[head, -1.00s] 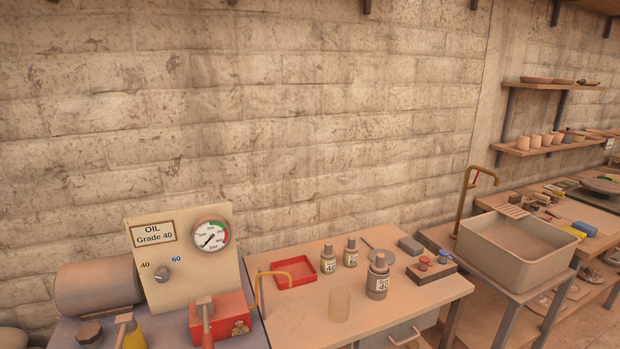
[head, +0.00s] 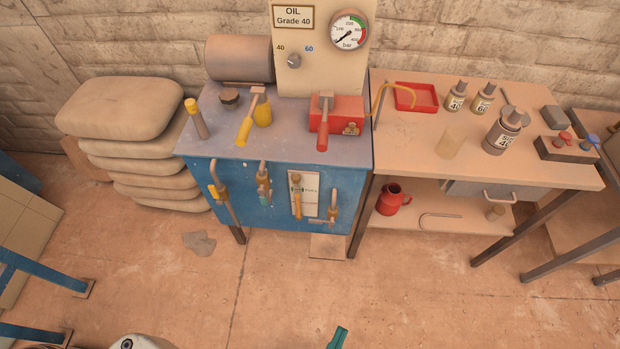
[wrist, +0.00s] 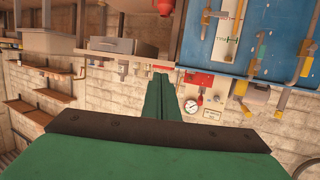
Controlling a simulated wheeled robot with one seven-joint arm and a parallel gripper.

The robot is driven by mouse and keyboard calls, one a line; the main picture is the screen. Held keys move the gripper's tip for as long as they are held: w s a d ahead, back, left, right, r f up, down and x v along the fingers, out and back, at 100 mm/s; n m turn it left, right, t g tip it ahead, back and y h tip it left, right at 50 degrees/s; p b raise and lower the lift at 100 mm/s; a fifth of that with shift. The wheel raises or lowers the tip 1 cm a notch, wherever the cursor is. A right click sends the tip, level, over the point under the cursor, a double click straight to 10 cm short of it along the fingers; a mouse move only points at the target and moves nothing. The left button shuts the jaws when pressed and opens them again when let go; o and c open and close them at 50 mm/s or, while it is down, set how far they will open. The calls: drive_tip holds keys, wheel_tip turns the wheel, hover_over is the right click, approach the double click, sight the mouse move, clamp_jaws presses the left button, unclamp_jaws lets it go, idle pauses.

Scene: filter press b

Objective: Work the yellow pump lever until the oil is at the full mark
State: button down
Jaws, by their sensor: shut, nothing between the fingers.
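The yellow-handled lever (head: 245,130) lies on top of the blue cabinet (head: 232,178), beside a short yellow cylinder (head: 263,115). Its handle points toward the front edge. On the cabinet front is a white sight plate (head: 310,192) with marks; it also shows upside down in the wrist view (wrist: 226,40). The oil level is too small to read. My gripper (wrist: 160,75) has green fingers shut together with nothing between them. A green fingertip (head: 338,338) shows at the bottom of the head view, well short of the cabinet and apart from the lever.
A red block (head: 347,112) with a red lever (head: 322,138) sits right of the yellow lever. A yellow-topped post (head: 192,105) stands left. Pipes and valves (head: 264,185) stick out in front. A bench (head: 420,140) with bottles adjoins right; sacks (head: 120,108) lie left.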

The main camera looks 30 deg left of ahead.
drive_tip(key=w+a+r+n+g+y, duration=0.1)
drive_tip(key=w+a+r+n+y, duration=0.1)
drive_tip(key=w+a, duration=0.8)
drive_tip(key=w+a+r+n+y, duration=0.25)
drive_tip(key=w+a, duration=0.55)
drive_tip(key=w, duration=0.4)
drive_tip(key=a+r+m+g+y, duration=0.1)
drive_tip(key=a+r+m, duration=0.1)
drive_tip(key=a+r, duration=1.6)
drive_tip(key=shift+a+r, duration=0.35)
drive_tip(key=shift+r, duration=0.05)
